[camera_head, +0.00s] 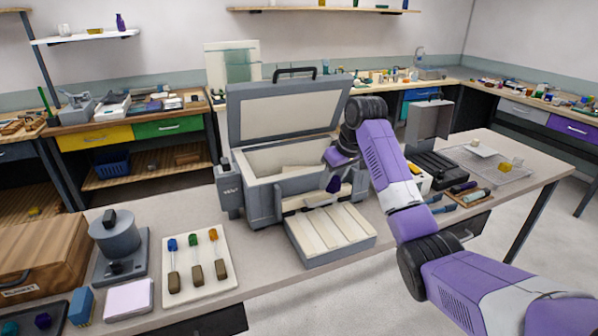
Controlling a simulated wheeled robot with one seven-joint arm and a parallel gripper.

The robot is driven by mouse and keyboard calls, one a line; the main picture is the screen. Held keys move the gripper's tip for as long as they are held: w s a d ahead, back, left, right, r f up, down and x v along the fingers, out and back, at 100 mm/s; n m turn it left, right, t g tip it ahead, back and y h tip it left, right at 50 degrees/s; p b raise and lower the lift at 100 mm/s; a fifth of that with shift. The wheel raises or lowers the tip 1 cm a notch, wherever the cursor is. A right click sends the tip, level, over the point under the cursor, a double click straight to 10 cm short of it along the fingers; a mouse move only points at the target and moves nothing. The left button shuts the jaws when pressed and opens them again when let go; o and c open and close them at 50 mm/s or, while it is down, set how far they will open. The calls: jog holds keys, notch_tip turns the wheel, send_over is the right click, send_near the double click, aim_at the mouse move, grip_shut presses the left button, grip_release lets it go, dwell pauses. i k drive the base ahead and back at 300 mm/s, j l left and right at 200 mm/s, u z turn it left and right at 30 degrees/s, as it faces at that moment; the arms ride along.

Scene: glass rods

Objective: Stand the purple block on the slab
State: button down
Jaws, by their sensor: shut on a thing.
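My gripper (334,176) points down over the front edge of the open grey kiln. It is shut on the small dark purple block (333,185), whose upper part blends into the jaws. The block is above the kiln's lowered front flap (330,238), which has a pale ribbed lining. A beige slab (297,171) shows inside the kiln chamber, behind and left of the block. I cannot tell for sure that this is the task's slab. The block looks apart from it.
The kiln lid (290,108) stands open behind my arm. A pale board (198,262) with rods tipped blue, green and orange lies left of the flap. A grey round device (116,240) and wooden case (45,255) stand farther left. Trays and tools crowd the right.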

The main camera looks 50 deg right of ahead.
aim_at(300, 169)
jog(key=i+l, duration=0.75)
jog(key=i, duration=0.1)
